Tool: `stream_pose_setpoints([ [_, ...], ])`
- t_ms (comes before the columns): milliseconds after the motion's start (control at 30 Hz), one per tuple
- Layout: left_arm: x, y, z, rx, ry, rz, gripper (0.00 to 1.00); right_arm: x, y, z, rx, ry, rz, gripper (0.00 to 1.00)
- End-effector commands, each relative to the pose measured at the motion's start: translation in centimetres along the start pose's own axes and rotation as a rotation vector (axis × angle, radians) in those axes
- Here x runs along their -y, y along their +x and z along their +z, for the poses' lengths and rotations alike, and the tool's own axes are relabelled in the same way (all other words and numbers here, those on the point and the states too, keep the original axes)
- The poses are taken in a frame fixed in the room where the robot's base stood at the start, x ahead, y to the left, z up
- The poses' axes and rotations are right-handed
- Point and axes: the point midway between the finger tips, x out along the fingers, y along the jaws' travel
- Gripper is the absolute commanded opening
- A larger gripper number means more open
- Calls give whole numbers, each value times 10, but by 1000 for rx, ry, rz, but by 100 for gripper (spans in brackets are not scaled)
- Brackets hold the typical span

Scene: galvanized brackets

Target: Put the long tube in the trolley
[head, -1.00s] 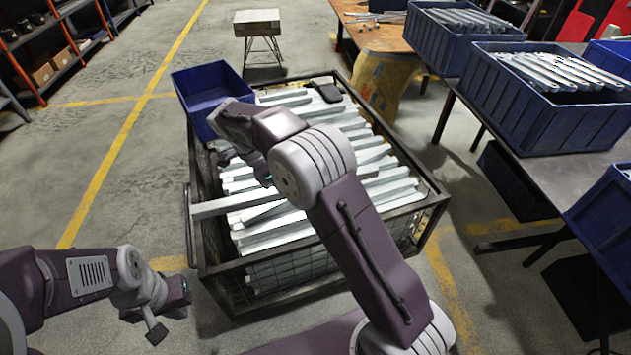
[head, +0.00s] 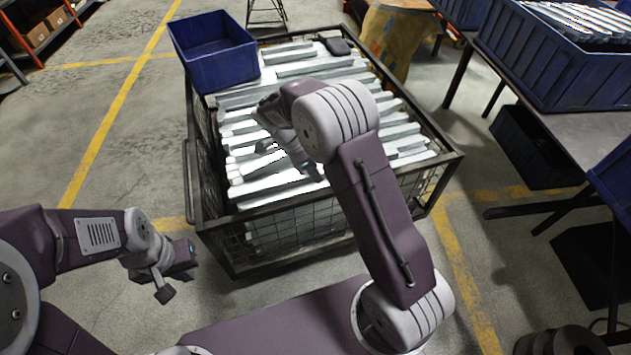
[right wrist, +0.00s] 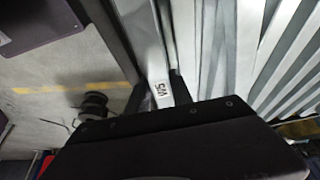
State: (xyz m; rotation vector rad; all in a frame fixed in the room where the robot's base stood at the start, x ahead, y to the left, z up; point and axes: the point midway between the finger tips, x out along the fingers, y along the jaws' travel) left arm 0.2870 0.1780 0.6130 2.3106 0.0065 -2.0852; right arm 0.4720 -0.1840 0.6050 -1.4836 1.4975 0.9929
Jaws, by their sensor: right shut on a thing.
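The trolley (head: 327,245) is a dark-framed wire-mesh cage in the middle of the head view, filled with pale galvanized tubes. My right gripper (head: 290,166) is over the front part of this load. In the right wrist view, its dark fingers (right wrist: 161,92) are shut on a pale long tube (right wrist: 160,50) with a printed label near its end. In the head view I cannot clearly tell this tube from those beside it, nor whether it touches them. My left gripper (head: 178,284) hangs outside the trolley, front left, empty, its fingers apart.
A blue bin (head: 215,62) sits at the trolley's back left corner. A small dark object (head: 338,46) lies on the tubes at the back. On the right, a table (head: 570,130) holds blue crates (head: 548,65) of metal parts. The floor left of the trolley is clear.

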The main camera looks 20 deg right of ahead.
Motion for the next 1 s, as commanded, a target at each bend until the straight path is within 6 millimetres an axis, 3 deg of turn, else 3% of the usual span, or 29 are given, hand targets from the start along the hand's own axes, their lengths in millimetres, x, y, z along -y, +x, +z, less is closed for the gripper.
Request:
stream_pose_setpoints([
  [200, 0, 3, 0, 0, 0, 0, 0, 0, 5, -2, 0, 0, -1, 0],
  [433, 0, 24, 2, 0, 0, 0, 0, -1, 40, 12, -1, -1, 0, 0],
  [800, 0, 24, 2, 0, 0, 0, 0, 0, 42, 14, 0, 0, -2, 0],
  [833, 0, 24, 2, 0, 0, 0, 0, -1, 43, 14, 0, 0, 0, 30],
  [867, 0, 23, 2, 0, 0, 0, 0, -1, 42, 14, 0, 0, -1, 36],
  [1000, 0, 23, 2, 0, 0, 0, 0, -1, 42, 14, 0, 0, 0, 36],
])
